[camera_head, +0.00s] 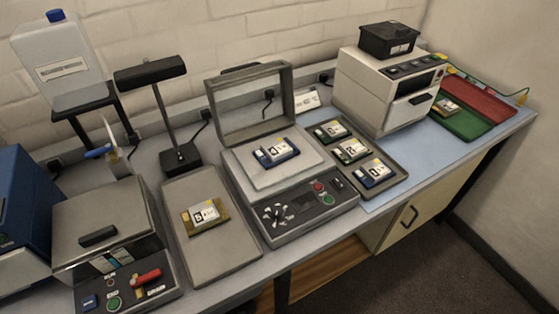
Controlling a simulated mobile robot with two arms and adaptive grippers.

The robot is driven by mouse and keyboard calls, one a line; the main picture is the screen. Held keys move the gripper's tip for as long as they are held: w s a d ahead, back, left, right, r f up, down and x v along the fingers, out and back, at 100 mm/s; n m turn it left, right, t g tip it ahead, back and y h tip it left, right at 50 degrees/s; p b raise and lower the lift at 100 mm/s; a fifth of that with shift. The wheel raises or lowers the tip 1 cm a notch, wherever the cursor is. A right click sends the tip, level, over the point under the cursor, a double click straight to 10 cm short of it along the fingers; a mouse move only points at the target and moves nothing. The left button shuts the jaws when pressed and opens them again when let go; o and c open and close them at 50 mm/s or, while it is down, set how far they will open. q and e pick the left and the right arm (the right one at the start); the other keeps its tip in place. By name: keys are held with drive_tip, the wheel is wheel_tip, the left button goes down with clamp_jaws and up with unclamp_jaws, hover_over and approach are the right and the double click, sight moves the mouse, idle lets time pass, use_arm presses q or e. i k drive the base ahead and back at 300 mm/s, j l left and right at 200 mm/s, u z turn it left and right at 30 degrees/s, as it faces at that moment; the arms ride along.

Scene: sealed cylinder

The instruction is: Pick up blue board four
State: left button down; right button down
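A blue board (276,152) with a white label lies on the light plate of the open-lidded machine in the middle. Another blue board (373,172) lies at the near end of a dark tray (398,178) to the right of that machine. Both carry a printed letter and small marks, too small to read surely, so I cannot tell which one is four. Neither of my grippers shows in this view.
Two green boards (350,151) share the dark tray. A brown board (205,215) lies on a grey tray (222,263) at left. The machine's raised lid (250,100) stands behind its plate. A white box machine (388,90) stands behind the dark tray.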

sight(271, 154)
drive_tip(key=l+u, duration=0.45)
drive_tip(key=l, duration=1)
drive_tip(key=k, duration=0.05)
